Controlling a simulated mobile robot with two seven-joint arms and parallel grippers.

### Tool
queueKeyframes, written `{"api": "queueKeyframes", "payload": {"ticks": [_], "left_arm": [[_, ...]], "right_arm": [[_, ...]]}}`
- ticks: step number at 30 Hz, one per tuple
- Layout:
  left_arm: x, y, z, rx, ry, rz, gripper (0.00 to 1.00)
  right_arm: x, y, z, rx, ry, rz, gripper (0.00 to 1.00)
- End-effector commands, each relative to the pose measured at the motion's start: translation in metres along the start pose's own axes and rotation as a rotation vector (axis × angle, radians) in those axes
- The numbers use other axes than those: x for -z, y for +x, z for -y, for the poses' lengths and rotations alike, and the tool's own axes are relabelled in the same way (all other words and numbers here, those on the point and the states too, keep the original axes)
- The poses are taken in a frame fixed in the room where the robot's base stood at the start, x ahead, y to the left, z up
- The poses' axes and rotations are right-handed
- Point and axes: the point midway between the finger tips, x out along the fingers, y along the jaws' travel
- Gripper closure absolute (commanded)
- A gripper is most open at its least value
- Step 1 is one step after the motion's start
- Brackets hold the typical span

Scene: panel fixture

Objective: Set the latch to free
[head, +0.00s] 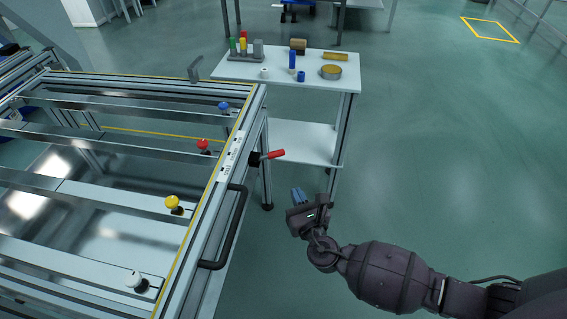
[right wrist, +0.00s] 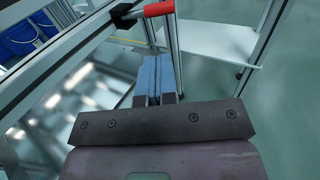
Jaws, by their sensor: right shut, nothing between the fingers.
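The latch (head: 267,157) is a black block with a red handle on the right side rail of the panel fixture. In the head view its handle points right, slightly upward. The red handle also shows at the top of the right wrist view (right wrist: 158,9), beyond the fingertips. My right gripper (head: 298,194) is below and right of the latch, apart from it. Its blue fingers are together with nothing between them, and they also show in the right wrist view (right wrist: 155,75). My left gripper is not in view.
The fixture frame (head: 214,190) carries a black bar handle (head: 238,228) and blue, red, yellow and white knobs on its crossbars. A white table (head: 300,84) with small parts stands behind the latch. The floor (head: 440,150) to the right is clear.

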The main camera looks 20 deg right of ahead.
Motion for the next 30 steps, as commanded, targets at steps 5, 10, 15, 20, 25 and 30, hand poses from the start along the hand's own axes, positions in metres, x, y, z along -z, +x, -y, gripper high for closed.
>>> {"api": "queueKeyframes", "payload": {"ticks": [5,10,15,20,25,30], "left_arm": [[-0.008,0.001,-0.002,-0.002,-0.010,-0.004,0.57],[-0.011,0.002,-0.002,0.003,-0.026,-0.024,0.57],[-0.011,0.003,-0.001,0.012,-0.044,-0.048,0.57],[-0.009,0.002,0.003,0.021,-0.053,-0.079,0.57],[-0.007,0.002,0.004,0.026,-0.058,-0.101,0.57],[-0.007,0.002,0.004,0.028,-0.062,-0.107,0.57]], "right_arm": [[0.004,0.029,0.001,0.001,0.000,-0.004,1.00],[0.004,0.058,0.000,0.000,-0.001,-0.004,1.00],[0.005,0.085,0.000,0.001,0.001,-0.005,1.00],[0.005,0.106,0.001,0.001,0.000,-0.005,1.00],[0.003,0.119,0.001,0.001,0.000,-0.004,1.00],[0.002,0.124,0.001,0.001,0.000,-0.002,1.00]]}}
